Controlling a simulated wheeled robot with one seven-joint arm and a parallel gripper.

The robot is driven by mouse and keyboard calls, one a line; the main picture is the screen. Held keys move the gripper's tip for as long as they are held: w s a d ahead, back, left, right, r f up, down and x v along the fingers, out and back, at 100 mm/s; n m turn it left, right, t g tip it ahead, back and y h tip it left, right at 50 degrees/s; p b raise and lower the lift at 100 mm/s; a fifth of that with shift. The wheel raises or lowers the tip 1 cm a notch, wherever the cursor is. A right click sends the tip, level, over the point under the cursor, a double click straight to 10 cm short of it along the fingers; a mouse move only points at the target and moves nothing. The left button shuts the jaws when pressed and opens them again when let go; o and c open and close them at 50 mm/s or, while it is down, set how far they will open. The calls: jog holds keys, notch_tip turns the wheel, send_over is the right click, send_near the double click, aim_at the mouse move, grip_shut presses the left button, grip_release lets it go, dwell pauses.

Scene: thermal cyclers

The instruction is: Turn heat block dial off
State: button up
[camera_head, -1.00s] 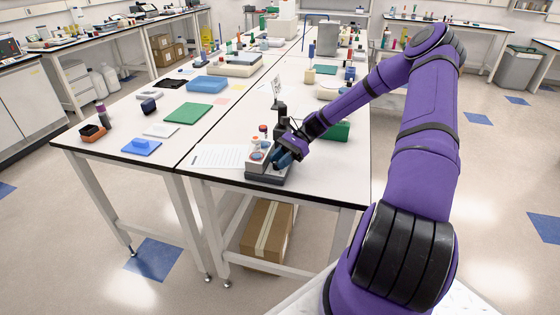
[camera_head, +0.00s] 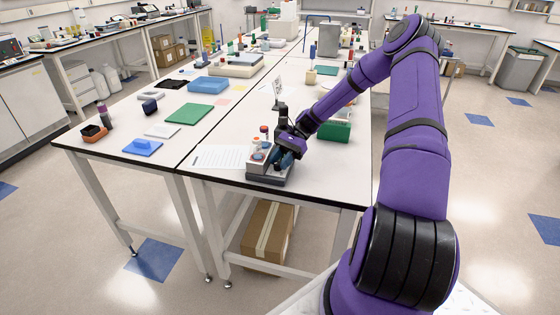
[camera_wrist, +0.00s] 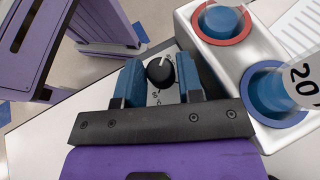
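The heat block (camera_head: 259,158) stands near the front edge of the middle table, with a grey base. In the wrist view its dial is a black round knob (camera_wrist: 160,73) with a white pointer line, on a light panel with small markings. My gripper (camera_wrist: 160,82) is open, with one blue finger on each side of the knob and small gaps between. In the head view my gripper (camera_head: 287,157) is at the right part of the heat block, and the knob is hidden there. The block's body (camera_wrist: 232,60) holds blue-filled vessels, one with a red ring and one with a blue ring.
A paper sheet (camera_head: 220,157) lies left of the heat block. A green box (camera_head: 334,132) stands behind and to the right. The table front edge is close. A clear patch of table (camera_head: 345,180) lies to the right.

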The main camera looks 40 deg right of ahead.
jog(key=shift+o, duration=1.3)
